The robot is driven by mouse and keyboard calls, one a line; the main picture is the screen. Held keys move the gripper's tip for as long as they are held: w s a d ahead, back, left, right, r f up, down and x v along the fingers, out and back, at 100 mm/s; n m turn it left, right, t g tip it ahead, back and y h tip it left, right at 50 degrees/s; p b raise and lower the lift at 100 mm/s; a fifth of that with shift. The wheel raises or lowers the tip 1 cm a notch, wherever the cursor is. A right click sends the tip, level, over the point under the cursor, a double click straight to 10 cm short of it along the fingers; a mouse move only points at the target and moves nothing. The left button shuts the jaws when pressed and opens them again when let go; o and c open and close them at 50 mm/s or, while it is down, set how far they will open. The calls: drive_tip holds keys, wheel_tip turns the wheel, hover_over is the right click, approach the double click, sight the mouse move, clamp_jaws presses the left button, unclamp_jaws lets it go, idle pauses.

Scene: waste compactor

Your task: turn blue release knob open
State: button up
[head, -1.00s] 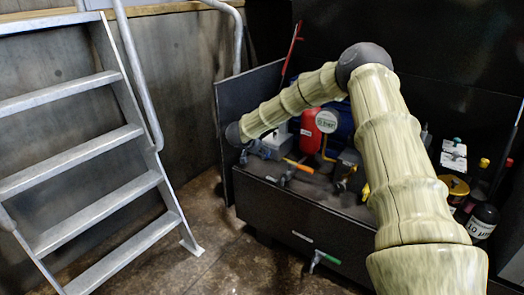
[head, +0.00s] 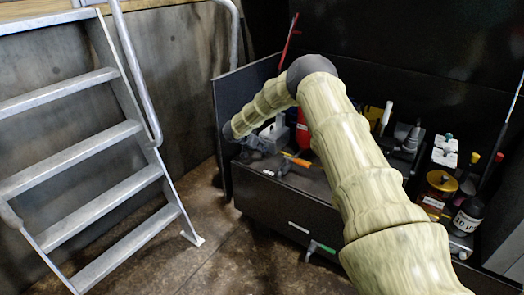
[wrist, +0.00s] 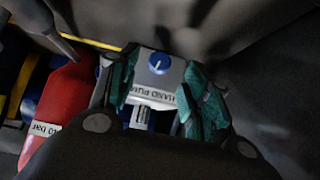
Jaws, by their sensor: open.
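The blue knob (wrist: 158,63) is round with a white pointer line. It sits on a pale block (wrist: 172,80) labelled HAND PUMP in the wrist view. My gripper (wrist: 161,78) is open, with its teal finger pads on either side of the block's near part and the knob showing in the gap between the fingertips. I cannot tell whether a pad touches the block. The knob cannot be made out in the head view, where my arm reaches to the far left end of the bench.
An orange-handled tool (head: 297,161) is at the bench front. Bottles and a yellow tin (head: 437,190) stand right. A metal ladder (head: 95,150) is left.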

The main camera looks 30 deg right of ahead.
drive_tip(key=shift+b+x, duration=0.35)
drive_tip(key=shift+x, duration=1.75)
drive_tip(key=c, duration=1)
